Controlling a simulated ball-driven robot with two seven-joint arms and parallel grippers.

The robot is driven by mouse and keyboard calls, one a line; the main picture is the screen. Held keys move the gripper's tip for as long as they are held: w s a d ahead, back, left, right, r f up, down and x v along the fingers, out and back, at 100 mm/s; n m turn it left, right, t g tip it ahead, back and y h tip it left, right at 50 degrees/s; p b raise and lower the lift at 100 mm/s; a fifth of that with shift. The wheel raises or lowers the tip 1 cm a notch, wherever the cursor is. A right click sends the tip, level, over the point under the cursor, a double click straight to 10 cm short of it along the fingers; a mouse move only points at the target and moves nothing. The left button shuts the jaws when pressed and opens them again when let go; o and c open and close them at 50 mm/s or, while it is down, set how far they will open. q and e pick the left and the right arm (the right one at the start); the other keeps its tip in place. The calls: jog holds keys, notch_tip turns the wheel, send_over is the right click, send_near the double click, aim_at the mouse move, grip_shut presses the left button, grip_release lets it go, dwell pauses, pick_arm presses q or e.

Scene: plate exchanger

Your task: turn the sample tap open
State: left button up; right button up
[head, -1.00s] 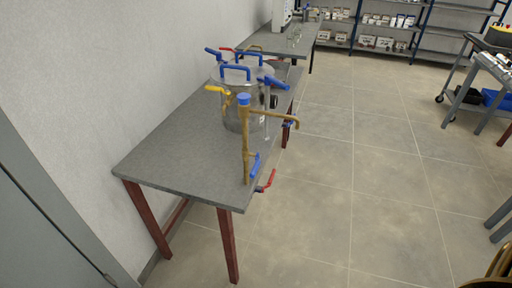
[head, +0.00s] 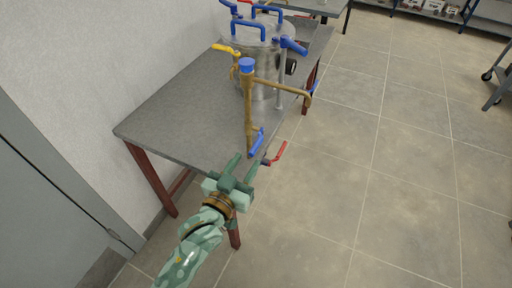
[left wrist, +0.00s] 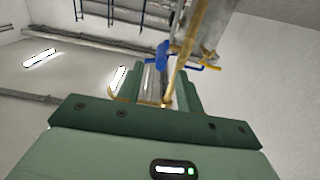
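Several lever handles show, and I cannot tell which is the sample tap. A yellow lever (head: 226,48) sits on the left side of the steel vessel (head: 262,62). A brass standpipe (head: 248,105) with a blue top stands in front, with a blue lever (head: 257,142) near its foot. A red lever (head: 277,153) juts out at the table's edge. My left gripper (head: 246,163) is open and empty, just in front of and below the blue and red levers, apart from them. In the left wrist view, the brass pipe (left wrist: 181,68) shows beyond the open fingers. My right gripper is not in view.
The vessel stands on a grey table (head: 175,115) with red legs, against a white wall. The table's front left is bare. Blue clamp handles (head: 248,30) ring the lid. A brass side pipe (head: 285,88) reaches out to the right.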

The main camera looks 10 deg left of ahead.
aim_at(250, 155)
pick_arm(q)
jog(key=b+x, duration=0.1)
jog(key=x, duration=0.5)
jog(key=shift+w+b, duration=0.3)
jog(key=shift+w, duration=0.05)
grip_shut()
